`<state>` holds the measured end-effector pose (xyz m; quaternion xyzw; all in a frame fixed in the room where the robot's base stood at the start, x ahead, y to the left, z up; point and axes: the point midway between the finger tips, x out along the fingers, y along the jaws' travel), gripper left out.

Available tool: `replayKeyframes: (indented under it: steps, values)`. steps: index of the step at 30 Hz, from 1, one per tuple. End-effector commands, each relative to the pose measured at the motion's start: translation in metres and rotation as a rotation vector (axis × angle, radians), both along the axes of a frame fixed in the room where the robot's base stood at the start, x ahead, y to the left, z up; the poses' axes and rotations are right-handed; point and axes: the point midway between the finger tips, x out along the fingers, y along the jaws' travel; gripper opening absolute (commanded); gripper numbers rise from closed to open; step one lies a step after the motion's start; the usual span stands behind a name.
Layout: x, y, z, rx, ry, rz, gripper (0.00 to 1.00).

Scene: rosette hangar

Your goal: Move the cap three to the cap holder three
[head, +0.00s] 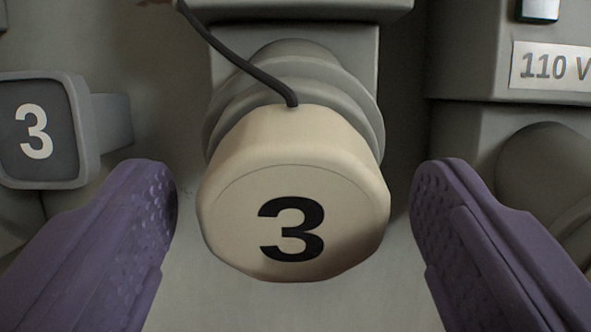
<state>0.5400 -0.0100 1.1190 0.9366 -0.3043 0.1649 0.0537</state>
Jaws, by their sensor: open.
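The cap three (295,190) is cream-coloured with a black "3" on its face, in the middle of the head view. It sits at the front of a grey ringed fitting (300,70), and a dark cord (245,62) runs from its top edge up to the left. My gripper (293,205) is open, with one purple finger on each side of the cap and a visible gap on both sides. A grey square plate marked "3" (38,130) sticks out at the left; I cannot tell whether it belongs to the cap holder three.
At the right stands a grey housing (465,60) with a "110 V" label (552,66) and a rounded grey part (550,175) below it. A grey ledge (300,8) juts out above the fitting. The space just below the cap looks clear.

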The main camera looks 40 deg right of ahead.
Motion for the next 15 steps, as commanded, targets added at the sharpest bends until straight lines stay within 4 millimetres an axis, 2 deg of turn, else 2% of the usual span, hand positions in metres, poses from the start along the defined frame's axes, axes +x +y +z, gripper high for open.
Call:
replayKeyframes:
  steps: [2, 3, 12, 15]
  values:
    - [0.0000, 0.0000, 0.0002, 0.000, 0.000, 0.000, 0.81]
    - [0.0000, 0.0000, 0.0002, 0.000, 0.000, 0.000, 0.76]
    - [0.0000, 0.0000, 0.0002, 0.000, 0.000, 0.000, 0.07]
    - [-0.0002, 0.0003, 0.0001, 0.000, 0.000, 0.000, 0.05]
